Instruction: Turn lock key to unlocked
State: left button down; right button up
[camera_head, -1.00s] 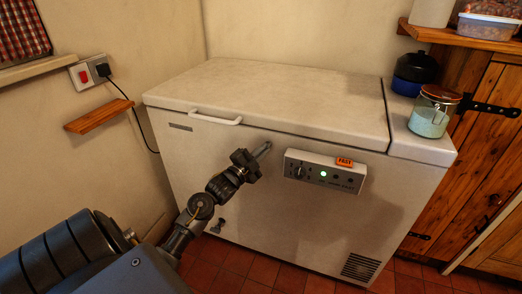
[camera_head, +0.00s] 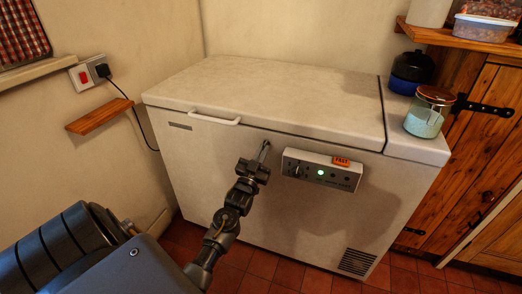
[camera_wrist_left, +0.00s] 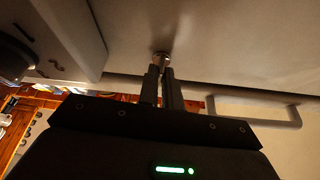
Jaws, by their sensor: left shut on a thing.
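The white chest freezer (camera_head: 215,165) stands against the wall with its lid down. My left gripper (camera_head: 263,152) is at its front, between the lid handle and the control panel, just under the lid edge. In the left wrist view, the gripper (camera_wrist_left: 161,78) is shut on a small round metal piece, the lock key (camera_wrist_left: 161,58), at the freezer front. Most of the key is hidden by the fingers, and its turned position cannot be told. In the head view the key is too small to make out. My right gripper is out of view.
The control panel (camera_head: 321,171) with a green light and orange label is right of the gripper. The lid handle (camera_head: 214,117) is to the left. A glass jar (camera_head: 428,112) and a dark blue pot (camera_head: 412,72) stand on the freezer's right end.

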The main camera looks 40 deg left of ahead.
pick_arm(q)
jog(key=shift+n+g+y, duration=0.3)
jog(key=shift+n+y, duration=0.4)
jog(key=shift+n, duration=0.7)
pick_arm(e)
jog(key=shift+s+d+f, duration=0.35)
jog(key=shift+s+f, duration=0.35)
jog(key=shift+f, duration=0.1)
pick_arm(q)
jog(key=c, duration=1.6)
grip_release()
